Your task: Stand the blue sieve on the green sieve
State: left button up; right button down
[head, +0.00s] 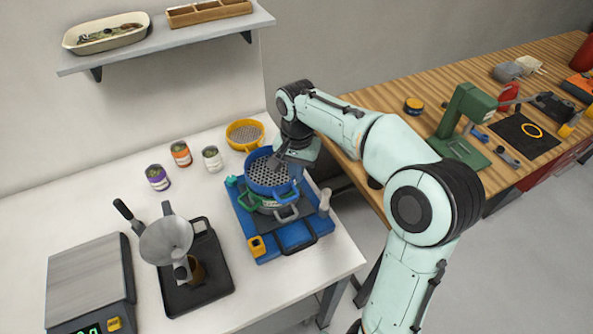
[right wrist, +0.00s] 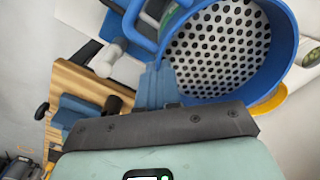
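The blue sieve (head: 268,181), a round pan with a perforated grey bottom, is over the stack on the blue shaker base (head: 271,251). The green sieve (head: 249,202) shows only as a strip of rim and handle beneath it; the rest is hidden. Whether the two touch I cannot tell. My right gripper (head: 285,157) is at the blue sieve's far right side. My left gripper is not in view.
A yellow sieve (head: 245,134) stands behind, with several cans to its left. A funnel stand (head: 167,242) and a scale (head: 88,285) are at the left. A grey-handled pan (head: 287,213) sits low in the stack. A wooden workbench (head: 400,95) with tools is at right.

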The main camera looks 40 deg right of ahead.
jog(key=shift+w, duration=0.15)
jog(key=shift+f, duration=0.15)
jog(key=shift+f+b, duration=0.3)
jog(key=shift+f, duration=0.15)
jog(key=c, duration=1.3)
grip_release()
jog(key=shift+c, duration=0.2)
jog(key=shift+r, duration=0.15)
